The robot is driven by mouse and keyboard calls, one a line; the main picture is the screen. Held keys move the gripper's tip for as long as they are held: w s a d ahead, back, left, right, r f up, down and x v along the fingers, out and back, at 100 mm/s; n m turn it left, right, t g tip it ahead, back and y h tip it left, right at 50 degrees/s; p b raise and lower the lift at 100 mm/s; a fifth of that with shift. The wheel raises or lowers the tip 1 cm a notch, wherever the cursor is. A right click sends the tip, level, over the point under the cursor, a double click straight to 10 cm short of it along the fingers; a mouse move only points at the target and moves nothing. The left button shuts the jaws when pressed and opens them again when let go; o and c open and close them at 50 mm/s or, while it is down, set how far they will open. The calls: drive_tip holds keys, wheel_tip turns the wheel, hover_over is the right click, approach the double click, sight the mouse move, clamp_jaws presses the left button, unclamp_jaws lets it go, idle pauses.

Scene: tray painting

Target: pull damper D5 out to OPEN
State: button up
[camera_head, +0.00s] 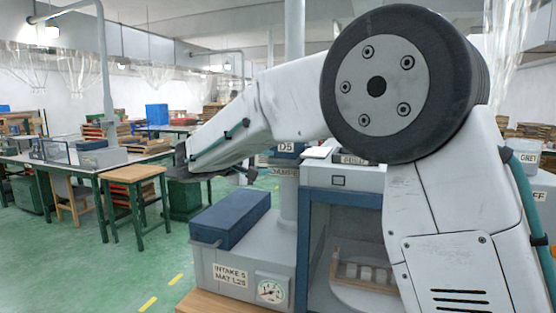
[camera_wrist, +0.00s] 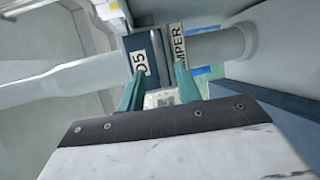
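Damper D5 shows in the wrist view as a dark blue block (camera_wrist: 158,50) with a white "D5" label (camera_wrist: 139,63), set across a pale pipe. A collar labelled "DAMPER" (camera_wrist: 177,45) lies beside it. In the head view the D5 block (camera_head: 287,149) sits on the upright pipe, partly hidden by my arm. My gripper (camera_wrist: 160,76) has two teal fingers spread apart with nothing held between them. Its tips appear close to the block, one near the D5 label and one near the collar label; contact cannot be told. The head view does not show the fingertips clearly.
Below the damper stand a grey intake box (camera_head: 220,262) with a blue top block (camera_head: 231,218) and a gauge (camera_head: 271,291). A blue-framed cabinet (camera_head: 312,240) is beside it. A wooden-topped table (camera_head: 136,173) stands left; green floor between is clear.

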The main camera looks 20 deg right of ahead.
sight(281, 161)
drive_tip(key=x, duration=0.8)
drive_tip(key=shift+w+a, duration=0.1)
drive_tip(key=shift+w, duration=0.05)
drive_tip(key=shift+c, duration=0.3)
